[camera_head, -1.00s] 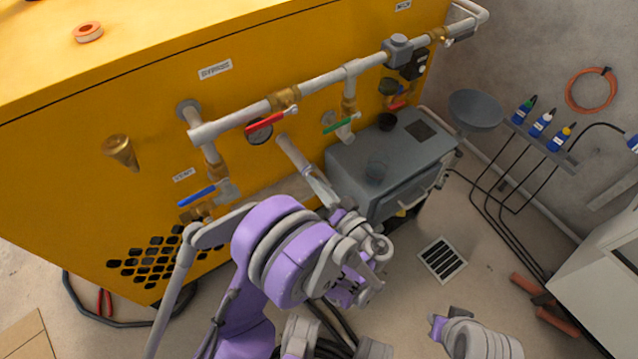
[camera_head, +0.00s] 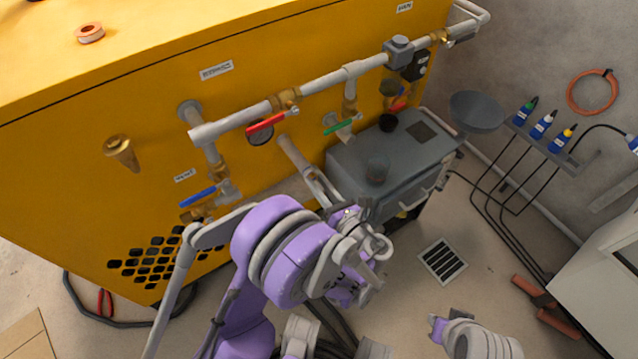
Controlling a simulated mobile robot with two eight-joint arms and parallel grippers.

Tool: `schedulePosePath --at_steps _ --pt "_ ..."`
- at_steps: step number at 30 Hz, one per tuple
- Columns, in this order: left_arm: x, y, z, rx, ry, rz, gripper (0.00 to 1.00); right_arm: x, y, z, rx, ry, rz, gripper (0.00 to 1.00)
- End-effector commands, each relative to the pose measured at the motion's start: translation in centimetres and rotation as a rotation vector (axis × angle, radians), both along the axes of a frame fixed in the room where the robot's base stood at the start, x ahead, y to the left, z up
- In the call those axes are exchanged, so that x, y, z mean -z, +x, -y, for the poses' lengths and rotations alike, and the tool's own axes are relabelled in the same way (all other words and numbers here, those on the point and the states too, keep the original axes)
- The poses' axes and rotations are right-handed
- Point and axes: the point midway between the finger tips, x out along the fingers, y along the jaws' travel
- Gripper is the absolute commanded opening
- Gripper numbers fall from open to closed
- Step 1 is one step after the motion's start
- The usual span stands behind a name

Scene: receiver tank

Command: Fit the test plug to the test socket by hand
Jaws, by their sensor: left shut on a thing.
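My left gripper (camera_head: 318,184) is in front of the yellow panel, below the pipework and left of the grey box. It is shut, and a pale cylindrical piece (camera_head: 294,154) lies in line with its fingers, reaching up and left toward the panel. This piece seems to be the test plug, but the grip itself is small and partly hidden by my wrist. I cannot single out the test socket. The far end of the pale piece lies just below a round dark gauge (camera_head: 261,133); I cannot tell whether it touches anything.
Pipework with red (camera_head: 267,124), green (camera_head: 344,125) and blue (camera_head: 198,197) valve handles crosses the yellow cabinet (camera_head: 75,130). A brass cone (camera_head: 121,152) sits on the panel. The grey box (camera_head: 350,160) with a cup (camera_head: 378,171) stands right of the gripper. Open floor lies around the drain grate (camera_head: 443,261).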

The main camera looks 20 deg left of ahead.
Motion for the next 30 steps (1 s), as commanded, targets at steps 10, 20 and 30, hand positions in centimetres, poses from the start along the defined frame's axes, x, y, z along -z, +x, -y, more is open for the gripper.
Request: schedulePosePath --at_steps 10,20,30 --pt "-0.08 0.04 -0.07 -0.001 0.015 -0.015 0.5 -0.01 0.0 0.0 0.0 0.0 0.0 0.23" --pt "-0.02 0.01 -0.02 0.0 0.009 -0.01 0.64 0.0 0.0 0.0 0.0 0.0 0.0 0.23" --pt "-0.01 0.01 -0.01 0.0 -0.462 0.592 0.64 0.0 0.0 0.0 0.0 0.0 0.0 0.23"
